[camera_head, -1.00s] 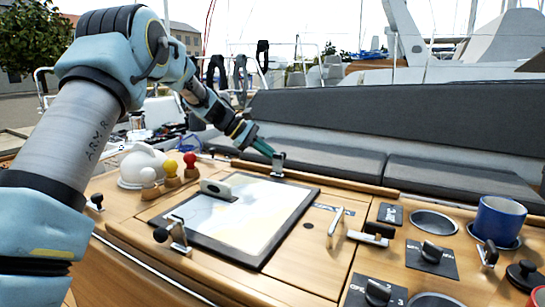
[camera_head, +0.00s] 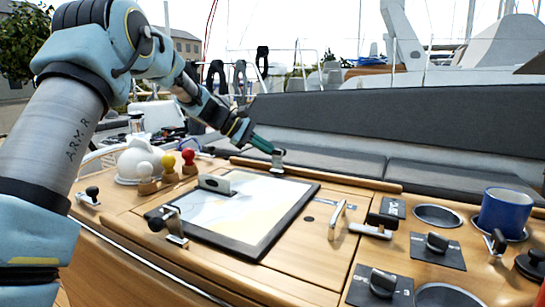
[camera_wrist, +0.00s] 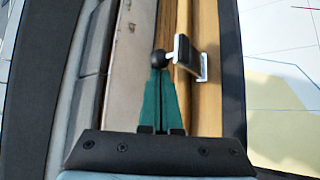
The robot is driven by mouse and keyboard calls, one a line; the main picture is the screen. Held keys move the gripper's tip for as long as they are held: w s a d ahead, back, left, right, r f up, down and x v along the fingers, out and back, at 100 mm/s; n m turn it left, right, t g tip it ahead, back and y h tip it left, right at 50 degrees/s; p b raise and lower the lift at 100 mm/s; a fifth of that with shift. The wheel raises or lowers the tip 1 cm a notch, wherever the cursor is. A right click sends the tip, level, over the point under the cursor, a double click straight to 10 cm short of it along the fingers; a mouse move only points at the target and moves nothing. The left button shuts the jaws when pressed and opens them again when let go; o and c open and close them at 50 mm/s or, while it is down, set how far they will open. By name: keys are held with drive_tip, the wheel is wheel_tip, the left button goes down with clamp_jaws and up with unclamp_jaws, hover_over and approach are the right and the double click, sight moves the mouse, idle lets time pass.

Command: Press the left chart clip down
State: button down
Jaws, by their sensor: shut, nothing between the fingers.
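My gripper (camera_head: 271,152) reaches over the chart panel to its far edge, with the green fingers closed together and empty. In the wrist view its fingertips (camera_wrist: 160,72) are right at the black ball knob (camera_wrist: 160,59) of a chart clip; whether they touch it I cannot tell. That clip (camera_wrist: 189,60) has a metal bracket with a dark pad and stands by the chart's far edge; it also shows in the head view (camera_head: 278,158). A second chart clip (camera_head: 174,226) with a black knob stands at the near left edge of the chart (camera_head: 243,212). Which clip counts as left is unclear.
Levers, switches and a blue mug (camera_head: 503,212) are at right. A grey bench (camera_head: 350,168) lies behind.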

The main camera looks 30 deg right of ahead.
sight(273, 152)
drive_tip(key=shift+s+a+m+h+b, duration=0.1)
drive_tip(key=shift+a+m+h+b, duration=0.3)
drive_tip(key=shift+b, duration=1.15)
drive_tip(key=shift+d+b, duration=0.15)
drive_tip(key=shift+b, duration=0.3)
drive_tip(key=h+b, duration=0.1)
drive_tip(key=b, duration=0.1)
drive_tip(key=shift+s+f+b, duration=0.15)
drive_tip(key=shift+b, duration=0.25)
drive_tip(key=a+m+h+b, duration=0.1)
drive_tip(key=b, duration=0.4)
drive_tip(key=s+r+m+t+h+b, duration=0.1)
drive_tip(key=h+b, duration=0.1)
drive_tip(key=b, duration=0.3)
drive_tip(key=shift+a+m, duration=0.3)
drive_tip(key=shift+a, duration=0.1)
drive_tip(key=shift+a+b, duration=0.2)
drive_tip(key=shift+b, duration=0.55)
drive_tip(key=shift+s+a+r+b, duration=0.1)
drive_tip(key=shift+s+a+b, duration=0.25)
drive_tip(key=shift+b, duration=0.5)
drive_tip(key=shift+s+a+b, duration=0.15)
drive_tip(key=shift+a+b, duration=0.35)
drive_tip(key=shift+b, duration=0.05)
drive_tip(key=shift+s+a+f+b, duration=0.25)
drive_tip(key=shift+a+f+b, duration=0.2)
drive_tip(key=shift+b, duration=0.2)
drive_tip(key=shift+a, duration=0.1)
